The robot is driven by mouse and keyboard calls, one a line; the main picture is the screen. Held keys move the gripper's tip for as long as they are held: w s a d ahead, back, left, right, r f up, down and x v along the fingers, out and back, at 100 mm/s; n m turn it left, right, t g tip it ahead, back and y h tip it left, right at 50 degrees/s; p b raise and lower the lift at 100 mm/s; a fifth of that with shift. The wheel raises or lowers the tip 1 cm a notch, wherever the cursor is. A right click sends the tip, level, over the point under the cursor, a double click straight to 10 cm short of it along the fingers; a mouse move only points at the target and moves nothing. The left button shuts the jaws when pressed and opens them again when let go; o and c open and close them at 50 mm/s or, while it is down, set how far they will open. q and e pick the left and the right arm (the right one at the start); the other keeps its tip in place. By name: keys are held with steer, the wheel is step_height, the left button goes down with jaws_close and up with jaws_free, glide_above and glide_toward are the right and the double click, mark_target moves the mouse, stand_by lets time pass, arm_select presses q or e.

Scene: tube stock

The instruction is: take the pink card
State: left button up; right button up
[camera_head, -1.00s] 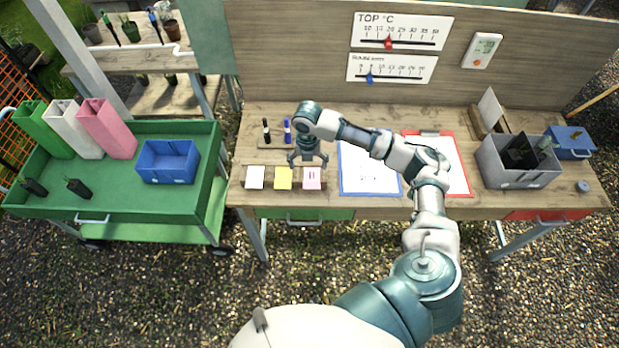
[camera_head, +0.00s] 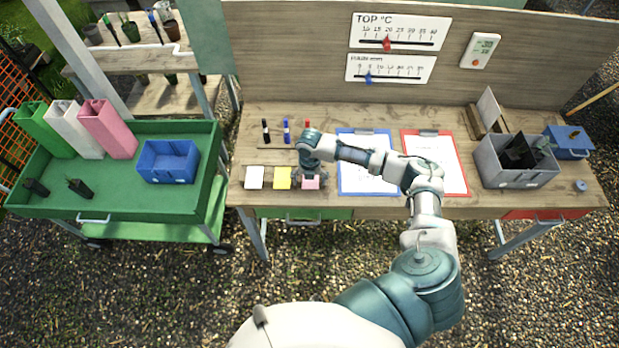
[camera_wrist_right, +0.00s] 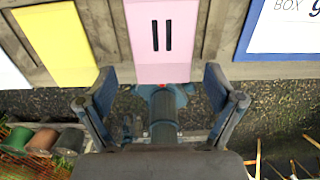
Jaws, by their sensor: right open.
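The pink card (camera_head: 312,184) lies at the front edge of the wooden bench, right of the yellow card (camera_head: 282,178) and the white card (camera_head: 254,177). In the right wrist view the pink card (camera_wrist_right: 162,40) shows two black bars. My right gripper (camera_head: 311,172) is above the pink card and hides part of it in the head view. In the wrist view its two fingers (camera_wrist_right: 160,88) are apart and empty, one toward each side of the card's near end. My left gripper is not in view.
A blue clipboard (camera_head: 345,186) lies right of the pink card, with a red clipboard (camera_head: 463,188) beyond. Several markers (camera_head: 287,131) stand behind the cards. A grey crate (camera_head: 518,177) is at the right. A green cart (camera_head: 130,207) with a blue bin (camera_head: 168,162) stands left.

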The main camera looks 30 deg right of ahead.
steer(key=shift+d+f, duration=0.2)
steer(key=shift+d, duration=0.25)
steer(key=shift+a+f, duration=0.1)
steer(key=shift+a, duration=0.05)
steer(key=shift+a, duration=0.25)
steer(key=c, duration=0.7)
steer(key=shift+d, duration=0.15)
steer(key=shift+c, duration=0.7)
